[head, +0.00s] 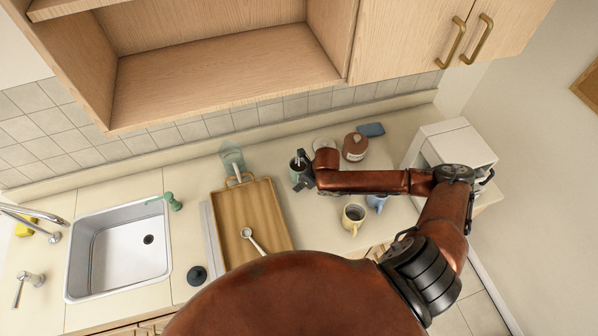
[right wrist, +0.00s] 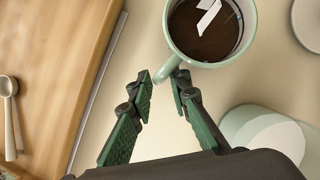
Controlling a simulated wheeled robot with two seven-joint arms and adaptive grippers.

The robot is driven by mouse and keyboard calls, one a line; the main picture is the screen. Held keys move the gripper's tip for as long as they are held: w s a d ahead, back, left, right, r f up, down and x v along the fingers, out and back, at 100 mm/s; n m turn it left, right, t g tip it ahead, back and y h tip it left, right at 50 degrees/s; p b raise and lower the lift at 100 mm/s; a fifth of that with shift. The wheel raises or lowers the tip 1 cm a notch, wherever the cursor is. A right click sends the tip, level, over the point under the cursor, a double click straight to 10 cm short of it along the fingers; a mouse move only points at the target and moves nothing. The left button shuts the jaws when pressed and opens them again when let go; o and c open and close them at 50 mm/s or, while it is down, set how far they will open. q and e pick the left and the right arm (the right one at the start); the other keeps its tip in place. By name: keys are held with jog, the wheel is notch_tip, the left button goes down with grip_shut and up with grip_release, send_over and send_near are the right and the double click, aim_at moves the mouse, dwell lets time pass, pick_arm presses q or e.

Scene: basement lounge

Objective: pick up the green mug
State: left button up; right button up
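The green mug (right wrist: 207,57) is pale green and upright on the counter in the right wrist view, cut off by the top edge. It holds dark liquid, with a white shape showing on its surface. Its handle points down toward my right gripper (right wrist: 162,82). The gripper is open, with its two green-padded fingertips just short of or beside the handle end; I cannot tell whether they touch. In the head view the mug (head: 296,163) is partly hidden by my right gripper (head: 299,182). My left gripper is not in view.
A wooden tray (head: 228,215) with a white spoon (head: 253,239) lies left of the mug. A pale green cylinder (right wrist: 264,131) stands close right of my gripper. A yellow mug (head: 353,219), blue mug (head: 376,202), brown pot (head: 355,147) and white appliance (head: 458,147) are to the right.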

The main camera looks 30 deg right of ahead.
jog(key=shift+c, duration=0.2)
grip_shut()
jog(key=shift+w+r, duration=0.1)
jog(key=shift+r, duration=0.05)
dwell(0.4)
